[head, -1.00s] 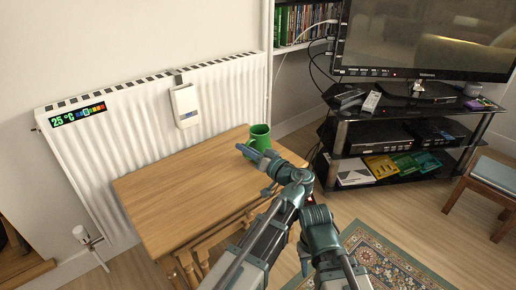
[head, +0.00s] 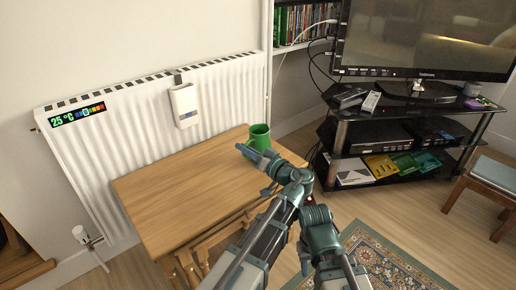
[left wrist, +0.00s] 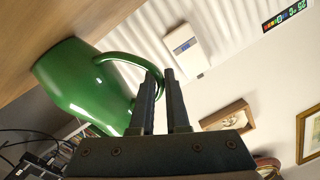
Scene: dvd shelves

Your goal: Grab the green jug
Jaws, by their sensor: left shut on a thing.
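The green jug (head: 259,138) stands on the far right corner of the wooden table in the head view. In the left wrist view the jug (left wrist: 85,85) appears tilted by the camera angle, with its curved handle reaching to the fingers. My left gripper (head: 252,156) is at the jug's near side. Its two fingers (left wrist: 164,95) are shut on the handle, one on each side. My right gripper (head: 303,260) is low in the head view, right of the table; its fingers are too unclear to judge.
The wooden table (head: 185,190) is otherwise bare. A white radiator (head: 140,130) is close behind it. A black TV stand (head: 340,160) with devices and cases is to the right. A patterned rug (head: 385,265) lies on the floor, and a stool (head: 490,180) stands at far right.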

